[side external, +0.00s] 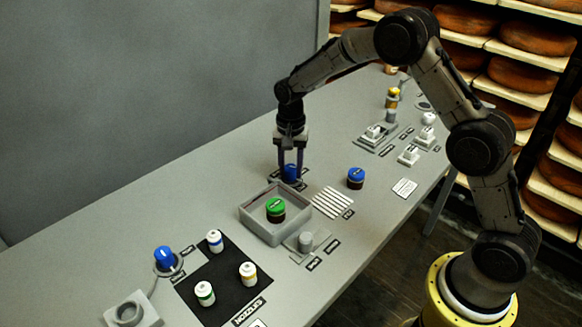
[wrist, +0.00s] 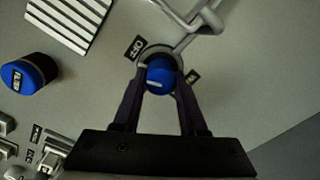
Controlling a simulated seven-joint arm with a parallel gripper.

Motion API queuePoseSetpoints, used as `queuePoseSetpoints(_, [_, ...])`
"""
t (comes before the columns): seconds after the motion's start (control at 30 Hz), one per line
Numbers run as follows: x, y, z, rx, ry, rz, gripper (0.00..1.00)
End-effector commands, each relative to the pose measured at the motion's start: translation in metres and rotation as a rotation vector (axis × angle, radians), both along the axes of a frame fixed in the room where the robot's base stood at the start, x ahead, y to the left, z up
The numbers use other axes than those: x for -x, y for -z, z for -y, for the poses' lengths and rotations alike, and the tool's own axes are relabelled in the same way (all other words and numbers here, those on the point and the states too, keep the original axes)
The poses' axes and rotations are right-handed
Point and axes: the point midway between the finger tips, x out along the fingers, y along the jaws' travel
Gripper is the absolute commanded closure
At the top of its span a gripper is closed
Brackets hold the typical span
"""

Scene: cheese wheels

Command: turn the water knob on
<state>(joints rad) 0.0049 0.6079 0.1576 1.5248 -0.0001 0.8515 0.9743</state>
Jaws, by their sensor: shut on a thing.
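A blue knob (side external: 290,171) stands on the grey table behind the grey square tray. My gripper (side external: 290,177) points straight down over it, one finger on each side. In the wrist view my gripper (wrist: 159,70) is shut on the blue knob (wrist: 160,77). A short white mark on the knob's top lies roughly crosswise between the fingers. A grey ring shows around the knob's base. A label reading OFF (wrist: 133,47) is at its upper left, and another small label (wrist: 192,77) is at its right. The knob's lower part is partly hidden by the fingers.
A grey tray (side external: 248,226) holds a green-topped jar (side external: 275,208). A blue-topped jar (side external: 356,178) stands to the right, beside a white slatted rack (side external: 332,202). Another blue knob (side external: 164,256) is near a black mat (side external: 236,298) with white canisters. A grey wall (side external: 150,90) bounds the back.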

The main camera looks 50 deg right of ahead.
Motion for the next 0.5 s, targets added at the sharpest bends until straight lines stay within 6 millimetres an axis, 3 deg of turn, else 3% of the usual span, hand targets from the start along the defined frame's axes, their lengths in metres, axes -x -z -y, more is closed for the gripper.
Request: queuePoseSetpoints(0.5, [-0.0012,-0.0014,-0.0011,-0.001,-0.491,0.001,1.0])
